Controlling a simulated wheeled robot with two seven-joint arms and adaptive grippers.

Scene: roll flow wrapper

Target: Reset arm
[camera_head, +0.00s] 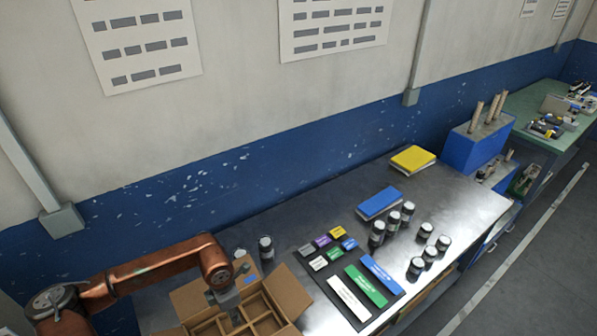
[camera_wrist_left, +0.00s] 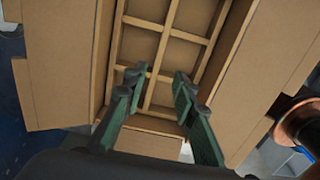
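My left arm (camera_head: 150,270) comes in from the left in the head view. Its gripper (camera_head: 230,303) hangs over an open cardboard box (camera_head: 285,291) with dividers. In the left wrist view, the two green fingers of my left gripper (camera_wrist_left: 158,82) are apart with nothing between them. They point at the box's divided compartments (camera_wrist_left: 172,48), which look empty there. The box flaps are spread outward. My right gripper is not in view.
The metal table (camera_head: 305,237) holds a dark tray with coloured blocks (camera_head: 365,285), several dark jars (camera_head: 428,252), a blue book (camera_head: 379,203) and a yellow book (camera_head: 413,159). One jar (camera_head: 266,248) stands behind the box. A blue bin (camera_head: 480,143) stands beyond the table's far end.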

